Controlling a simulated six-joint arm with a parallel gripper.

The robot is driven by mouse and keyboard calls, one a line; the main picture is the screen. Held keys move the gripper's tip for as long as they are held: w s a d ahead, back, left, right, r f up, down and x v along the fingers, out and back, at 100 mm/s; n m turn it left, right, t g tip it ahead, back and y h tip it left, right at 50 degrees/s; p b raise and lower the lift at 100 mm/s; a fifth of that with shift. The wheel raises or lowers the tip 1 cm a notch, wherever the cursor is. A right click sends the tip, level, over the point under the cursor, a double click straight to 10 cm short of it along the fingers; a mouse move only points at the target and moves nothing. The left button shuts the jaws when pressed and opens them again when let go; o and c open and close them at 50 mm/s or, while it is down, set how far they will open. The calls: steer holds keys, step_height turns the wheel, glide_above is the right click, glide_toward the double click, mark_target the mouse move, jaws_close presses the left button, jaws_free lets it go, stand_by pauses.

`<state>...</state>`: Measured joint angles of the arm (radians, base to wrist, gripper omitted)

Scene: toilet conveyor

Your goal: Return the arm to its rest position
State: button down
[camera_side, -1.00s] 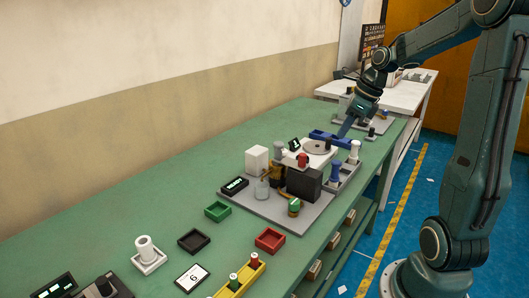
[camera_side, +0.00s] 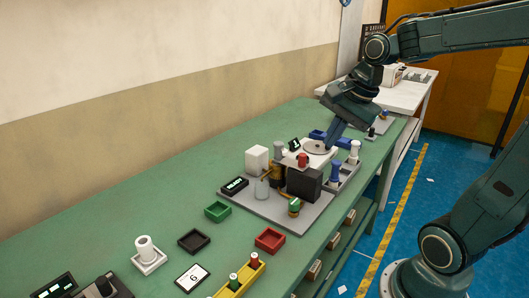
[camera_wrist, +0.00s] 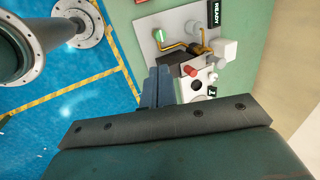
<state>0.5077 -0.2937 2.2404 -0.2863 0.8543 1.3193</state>
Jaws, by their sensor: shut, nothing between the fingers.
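My gripper (camera_side: 332,140) is shut and empty, pointing down and to the left over the right end of the machine on the green bench. In the wrist view its blue-grey fingers (camera_wrist: 158,86) lie together beside the machine's white block and red knob (camera_wrist: 190,70). My forearm reaches in from the upper right.
The grey machine plate (camera_side: 265,215) carries a white cube (camera_side: 256,158), a black box (camera_side: 304,184) and pegs. Green (camera_side: 217,211), black (camera_side: 193,240) and red (camera_side: 270,239) trays stand nearer the camera.

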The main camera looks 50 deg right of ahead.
steer(key=s+a+n+t, duration=0.1)
steer(key=s+a+n, duration=0.8)
steer(key=n, duration=0.9)
steer(key=shift+s, duration=0.25)
steer(key=c, duration=2.1)
jaws_free()
steer(key=shift+f, duration=0.1)
